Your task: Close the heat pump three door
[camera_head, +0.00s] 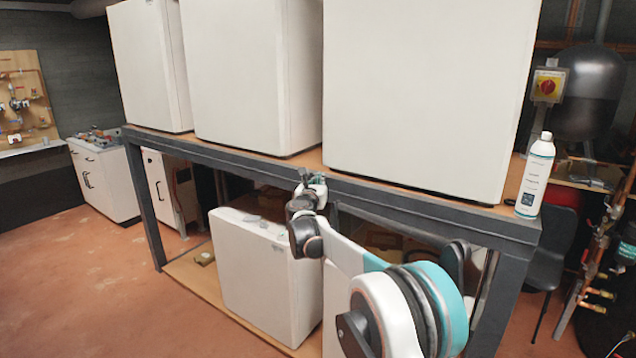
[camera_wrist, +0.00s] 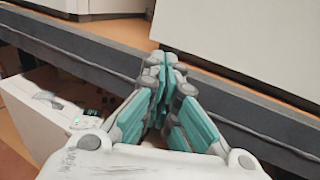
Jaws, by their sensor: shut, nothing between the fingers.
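Three large white heat pump cabinets stand in a row on the rack's upper shelf: a left one (camera_head: 150,65), a middle one (camera_head: 245,75) and a right one (camera_head: 420,90). Their visible faces are plain white and look flat, with no open door visible. No number is readable, so I cannot tell which is heat pump three. My gripper (camera_head: 312,178) is at the rack's front beam, below the gap between the middle and right cabinets. In the wrist view, my gripper (camera_wrist: 168,62) has its teal fingers together and empty, close to the beam and a white cabinet's lower edge.
The dark steel beam (camera_head: 430,205) runs along the shelf front. A white unit (camera_head: 258,280) stands on the lower shelf, partly behind my arm. A white bottle (camera_head: 535,175) stands at the shelf's right end. Open red floor (camera_head: 90,270) lies at the left.

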